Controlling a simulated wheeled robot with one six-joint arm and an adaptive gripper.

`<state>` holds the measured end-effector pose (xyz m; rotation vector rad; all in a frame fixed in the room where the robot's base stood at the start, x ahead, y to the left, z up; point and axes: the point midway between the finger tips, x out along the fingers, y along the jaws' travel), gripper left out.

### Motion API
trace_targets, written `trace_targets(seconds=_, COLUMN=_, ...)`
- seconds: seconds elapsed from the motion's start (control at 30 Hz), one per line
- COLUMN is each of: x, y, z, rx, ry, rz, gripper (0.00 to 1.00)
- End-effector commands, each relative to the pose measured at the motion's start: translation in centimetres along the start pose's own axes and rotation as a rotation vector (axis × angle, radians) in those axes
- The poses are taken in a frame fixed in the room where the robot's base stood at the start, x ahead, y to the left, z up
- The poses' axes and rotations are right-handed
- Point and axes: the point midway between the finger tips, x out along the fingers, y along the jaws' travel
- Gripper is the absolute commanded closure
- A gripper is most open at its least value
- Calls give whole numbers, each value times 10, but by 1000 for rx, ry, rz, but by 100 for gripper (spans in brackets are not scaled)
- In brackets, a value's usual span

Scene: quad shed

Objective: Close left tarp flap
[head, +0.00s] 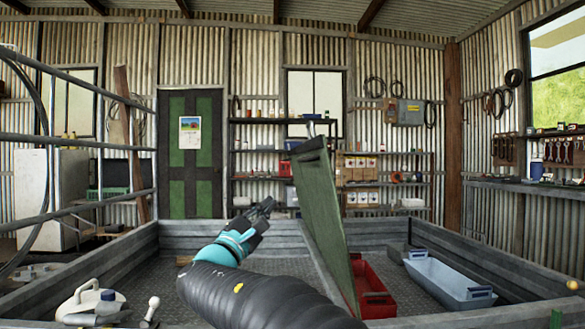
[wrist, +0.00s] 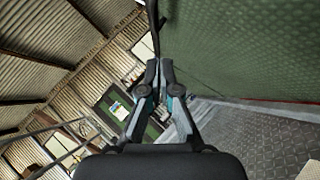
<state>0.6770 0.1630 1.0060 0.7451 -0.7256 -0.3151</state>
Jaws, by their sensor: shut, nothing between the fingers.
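The green tarp flap (head: 322,205) stands steeply raised over the middle of the metal tray (head: 190,238), tilted with its top edge to the left in the head view. It also fills the upper right of the wrist view (wrist: 245,50). My gripper (head: 270,203) is just left of the flap in the head view. In the wrist view my gripper (wrist: 158,68) is shut and empty, close beside the flap's face. I cannot tell whether the fingertips touch it.
A red bin (head: 372,290) and a pale blue bin (head: 445,283) sit in the tray's right part. A white jug (head: 88,300) and other small items are at the front left. The tray's left floor looks mostly clear. Metal rails (head: 75,140) stand at the left.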

Motion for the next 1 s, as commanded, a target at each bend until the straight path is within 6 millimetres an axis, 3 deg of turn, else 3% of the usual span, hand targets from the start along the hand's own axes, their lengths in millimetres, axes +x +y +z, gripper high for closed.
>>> trace_targets(seconds=0.27, x=20, y=8, z=-1, rx=-6, ry=-8, rz=22, gripper=100)
trace_targets(seconds=0.7, x=101, y=10, z=-1, rx=-6, ry=-7, rz=20, gripper=100)
trace_targets(seconds=1.0, x=124, y=10, z=24, rx=-5, ry=-5, rz=21, gripper=100)
